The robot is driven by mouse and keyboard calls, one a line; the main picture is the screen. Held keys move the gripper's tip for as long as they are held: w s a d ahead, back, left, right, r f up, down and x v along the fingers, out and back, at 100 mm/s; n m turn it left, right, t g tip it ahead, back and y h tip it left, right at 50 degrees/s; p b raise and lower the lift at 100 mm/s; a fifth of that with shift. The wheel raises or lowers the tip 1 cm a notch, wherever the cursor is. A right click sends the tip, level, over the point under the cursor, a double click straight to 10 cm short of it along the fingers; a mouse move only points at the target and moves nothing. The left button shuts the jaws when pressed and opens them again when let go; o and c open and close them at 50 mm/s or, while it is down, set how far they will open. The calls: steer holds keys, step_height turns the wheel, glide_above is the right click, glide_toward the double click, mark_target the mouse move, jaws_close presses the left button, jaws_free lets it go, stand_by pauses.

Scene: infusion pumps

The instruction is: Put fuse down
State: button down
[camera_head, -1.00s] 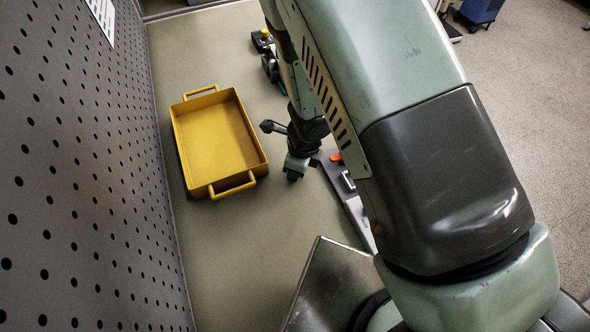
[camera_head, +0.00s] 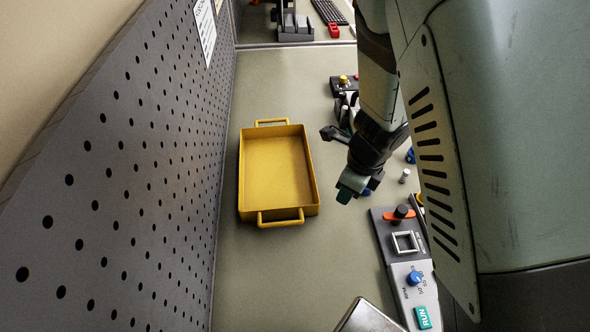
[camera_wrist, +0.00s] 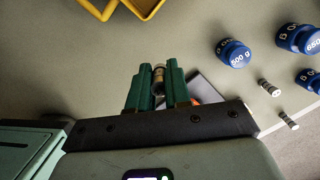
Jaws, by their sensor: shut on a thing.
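My gripper (camera_wrist: 157,86) has teal fingers and is shut on a small fuse (camera_wrist: 159,74), seen end-on between the fingertips in the wrist view. In the head view my gripper (camera_head: 347,194) is to the right of the yellow tray, above the bench; the held fuse is hidden there. Two other small striped cylinders, which look like fuses, lie on the bench at the right of the wrist view (camera_wrist: 269,87) (camera_wrist: 288,121). One small pale cylinder (camera_head: 404,175) shows right of my gripper in the head view.
The empty yellow tray (camera_head: 311,186) sits by the pegboard (camera_head: 150,170). A grey control panel (camera_head: 392,235) with a RUN button stands at the right. Blue weights (camera_wrist: 234,52) stand at the right of the wrist view. The bench (camera_head: 290,275) in front of the tray is clear.

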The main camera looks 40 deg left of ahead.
steer(key=w+a+n, duration=0.1)
steer(key=a+n, duration=0.4)
steer(key=a, duration=0.5)
steer(key=n+g+h, duration=0.1)
steer(key=n, duration=0.6)
glide_above(271, 178)
steer(key=f, duration=0.4)
steer(key=shift+w+d+f, duration=0.1)
steer(key=shift+w+f, duration=0.15)
steer(key=shift+f, duration=2.45)
steer(key=shift+f, duration=0.1)
steer(key=c, duration=1.1)
jaws_free()
steer(key=r, duration=0.4)
steer(key=w+r, duration=0.1)
steer(key=r, duration=0.7)
steer(key=shift+w+d, duration=0.35)
